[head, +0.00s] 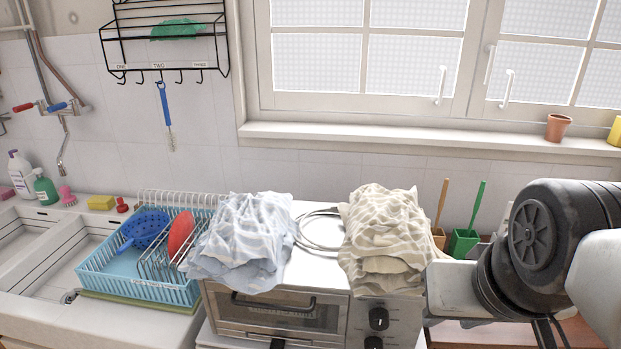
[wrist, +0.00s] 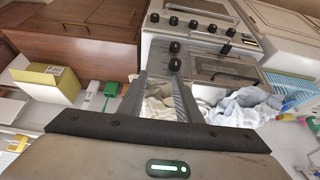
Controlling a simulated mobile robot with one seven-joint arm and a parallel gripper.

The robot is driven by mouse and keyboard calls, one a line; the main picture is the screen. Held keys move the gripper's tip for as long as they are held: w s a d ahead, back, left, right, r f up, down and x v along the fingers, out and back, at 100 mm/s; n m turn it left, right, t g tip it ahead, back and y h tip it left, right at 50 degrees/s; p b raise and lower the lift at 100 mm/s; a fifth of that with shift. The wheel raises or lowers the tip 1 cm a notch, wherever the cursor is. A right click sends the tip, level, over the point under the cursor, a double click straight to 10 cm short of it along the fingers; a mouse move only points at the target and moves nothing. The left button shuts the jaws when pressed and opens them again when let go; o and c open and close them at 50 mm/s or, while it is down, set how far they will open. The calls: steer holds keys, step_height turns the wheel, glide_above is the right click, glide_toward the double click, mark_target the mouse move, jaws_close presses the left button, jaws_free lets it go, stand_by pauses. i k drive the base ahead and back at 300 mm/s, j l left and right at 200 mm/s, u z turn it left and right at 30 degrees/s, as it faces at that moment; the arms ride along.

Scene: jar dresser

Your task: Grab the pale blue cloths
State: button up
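The pale blue cloths (head: 240,235) lie in a rumpled, striped heap on the left of the toaster oven's top (head: 318,262), hanging over its left edge. In the wrist view they (wrist: 247,106) are right of my gripper's fingers, apart from them. My gripper (wrist: 161,84) is open and empty, its two fingers spread. Beige striped cloth (wrist: 158,107) shows between and behind the fingers; I cannot tell how close it is. In the head view my arm comes in from the right, beside the beige cloths; the fingertips are not clearly visible there.
The beige striped cloths (head: 385,230) are heaped on the oven's right side, with a coiled cable (head: 318,232) between the heaps. A blue dish rack (head: 125,280) stands close left of the oven. Behind are a tiled wall and a windowsill (head: 400,138). A green brush holder (head: 463,243) stands to the right.

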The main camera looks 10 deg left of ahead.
mark_target(247, 245)
steer(key=j, duration=0.95)
steer(key=i+j, duration=0.1)
steer(key=j, duration=0.8)
